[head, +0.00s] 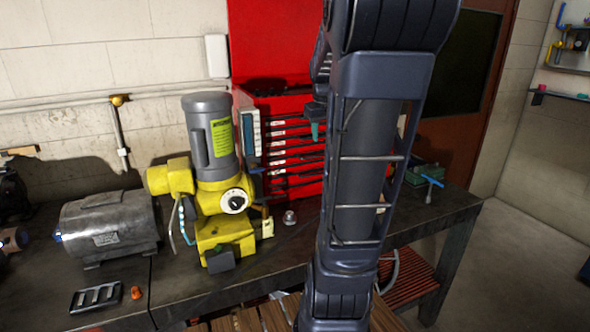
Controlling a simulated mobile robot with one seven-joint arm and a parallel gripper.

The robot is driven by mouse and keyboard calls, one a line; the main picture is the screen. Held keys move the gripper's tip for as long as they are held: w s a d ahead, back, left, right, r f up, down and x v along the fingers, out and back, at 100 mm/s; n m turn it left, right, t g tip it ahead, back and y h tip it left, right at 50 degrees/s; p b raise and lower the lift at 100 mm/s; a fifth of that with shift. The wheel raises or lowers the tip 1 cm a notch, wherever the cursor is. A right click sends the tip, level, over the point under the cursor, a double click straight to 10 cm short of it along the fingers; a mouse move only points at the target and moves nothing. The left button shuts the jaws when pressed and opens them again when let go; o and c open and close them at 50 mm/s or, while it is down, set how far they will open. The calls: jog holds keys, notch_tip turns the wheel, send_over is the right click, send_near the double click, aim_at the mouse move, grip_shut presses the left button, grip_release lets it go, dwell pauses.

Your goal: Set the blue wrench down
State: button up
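My arm rises through the right middle of the head view and hides much of what is behind it. Dark parts of its far end show at its left edge, with a small dark teal piece below them, in front of the red tool cabinet (290,155). My gripper (316,122) seems to be there, mostly hidden; I cannot tell whether its fingers are open or shut. No blue wrench is clearly visible. A thin blue bar (429,180) lies at a green block on the bench's right end; I cannot tell whether it is the wrench.
A yellow machine with a grey motor (211,140) stands on the dark workbench (190,283). A grey motor (108,228) lies to its left, with a slotted black piece (97,298) and an orange piece (137,293) in front. The bench's front middle has bare room.

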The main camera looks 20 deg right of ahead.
jog(key=s+a+f+t+y, duration=0.1)
jog(key=s+a+f, duration=0.3)
jog(key=s+a, duration=1)
jog(key=shift+a+t, duration=0.5)
jog(key=shift+a, duration=0.5)
